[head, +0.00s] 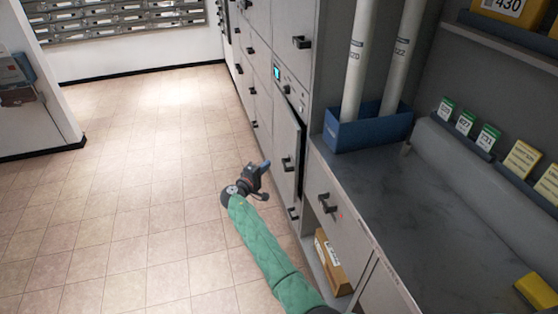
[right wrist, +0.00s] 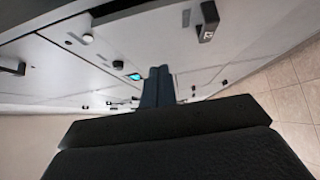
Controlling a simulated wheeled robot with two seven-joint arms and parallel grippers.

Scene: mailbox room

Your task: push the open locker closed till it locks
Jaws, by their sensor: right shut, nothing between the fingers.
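The open locker's grey door (head: 285,140) stands ajar in the locker bank, below the panel with a small lit screen (head: 277,72). A dark gap shows along its near edge, and a black handle (head: 287,163) sits on its face. My right gripper (head: 264,167) is shut and empty, on the aisle side of the door near handle height; I cannot tell whether it touches. In the right wrist view its blue fingers (right wrist: 158,88) are together, pointing toward the grey locker fronts. The lit screen also shows there (right wrist: 134,76). My left gripper is not in view.
A grey counter (head: 385,195) stands right of the locker, with a blue bin (head: 365,132) holding two white tubes. A cardboard box (head: 332,262) sits on the shelf below. The tiled floor (head: 140,170) to the left is clear. Wall mailboxes (head: 115,18) are at the back.

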